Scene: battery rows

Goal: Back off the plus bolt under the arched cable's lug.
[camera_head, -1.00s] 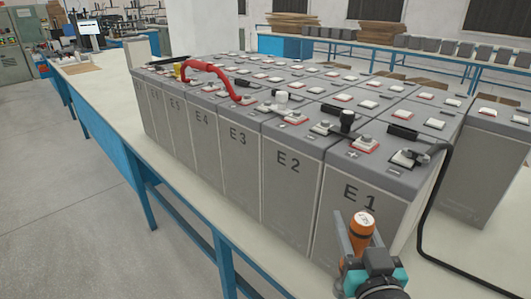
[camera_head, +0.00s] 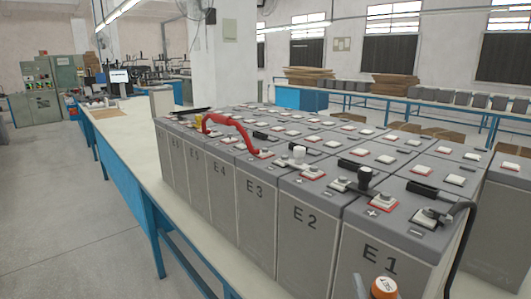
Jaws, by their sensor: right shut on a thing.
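A thick red arched cable (camera_head: 228,122) bridges the tops of the grey battery cells. Its near lug end comes down by a red-rimmed plus pad (camera_head: 264,154) on cell E3 (camera_head: 256,205); the bolt there is too small to make out. Its far end is near a yellow piece (camera_head: 198,121) around E5. My right gripper (camera_head: 361,287) barely shows at the bottom edge, in front of cell E1, well apart from the cable. It is shut on an orange-capped tool (camera_head: 384,288), whose lower part is out of frame. My left gripper is not in view.
A black cable (camera_head: 466,225) runs down at E1's right end. The pale bench top (camera_head: 135,135) is mostly clear at the far left.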

